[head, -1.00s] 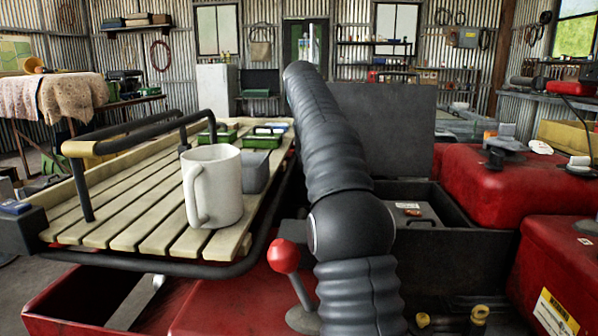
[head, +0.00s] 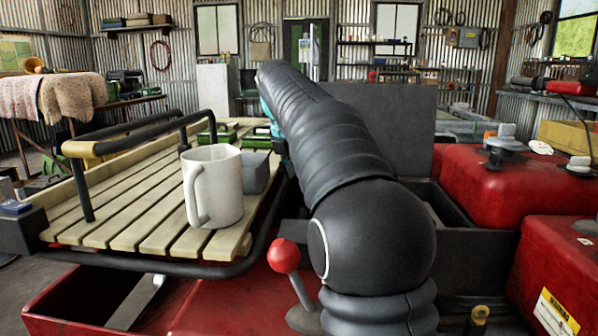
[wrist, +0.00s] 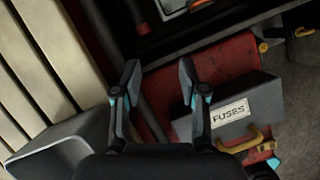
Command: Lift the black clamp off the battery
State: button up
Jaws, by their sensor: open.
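My gripper (wrist: 158,72) is open and empty in the wrist view, its two black fingers with blue joints apart above a red surface beside the dark box. At the top of that view, inside the dark open box (wrist: 225,28), part of a pale-edged object with an orange piece (wrist: 199,5) shows; it may be the battery, but it is cut off by the frame edge. A black clamp cannot be made out for sure. In the head view my arm hides the gripper and much of the box's interior; part of the box (head: 470,225) shows to its right.
A grey box marked FUSES (wrist: 235,108) with a yellow handle stands close to the right finger. A slatted wooden rack (head: 120,215) with a white mug (head: 212,185) and a grey container (head: 255,170) lies left. A red-knobbed lever (head: 284,256) stands near my arm.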

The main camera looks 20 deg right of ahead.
jog(key=o, duration=0.3)
jog(key=shift+d+f, duration=0.1)
jog(key=shift+d, duration=0.25)
jog(key=w+d+r+m, duration=0.1)
jog(key=w+d+m, duration=0.3)
jog(key=d+m, duration=0.5)
notch_tip(320, 180, up, 6)
jog(key=s+r+m+t+y, duration=0.1)
jog(key=m+t+y, duration=0.1)
jog(key=m, duration=1.9)
jog(key=x, duration=0.9)
jog(key=a+b+x, duration=0.1)
jog(key=x, duration=0.4)
jog(key=shift+s+f, duration=0.25)
jog(key=shift+s, duration=0.1)
